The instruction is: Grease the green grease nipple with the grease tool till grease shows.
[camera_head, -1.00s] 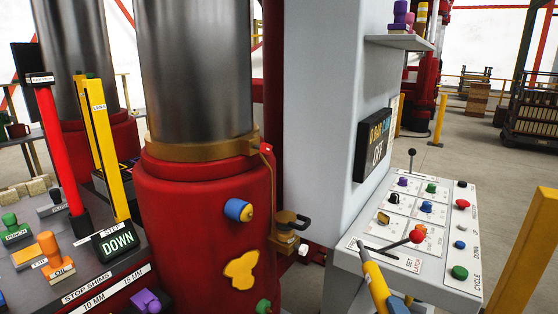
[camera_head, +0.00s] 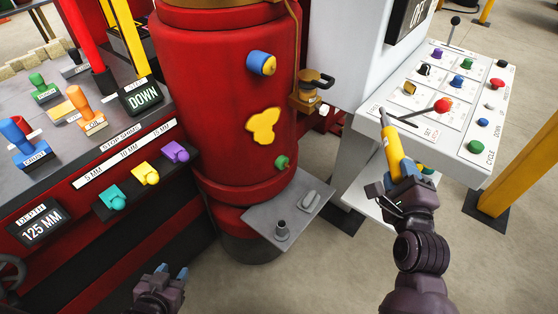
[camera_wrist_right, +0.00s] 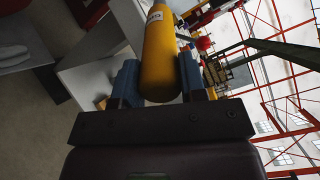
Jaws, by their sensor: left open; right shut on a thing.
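The green grease nipple (camera_head: 283,162) sticks out low on the red press cylinder (camera_head: 225,110), facing right, in the head view. The grease tool (camera_head: 393,148) has a yellow body and a thin grey nozzle pointing up and left. My right gripper (camera_head: 402,180) is shut on the grease tool, to the right of the nipple and well apart from it. The wrist view shows the yellow tool body (camera_wrist_right: 160,50) between the blue fingers. My left gripper (camera_head: 176,278) is open and empty at the bottom, below and left of the nipple.
A blue fitting (camera_head: 262,64) and a yellow three-lobed piece (camera_head: 263,126) sit above the nipple. A grey shelf (camera_head: 268,212) juts out below it. The control panel (camera_head: 463,150) with a red-knobbed lever stands behind the tool. Stamps and coloured shim knobs (camera_head: 145,174) lie left.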

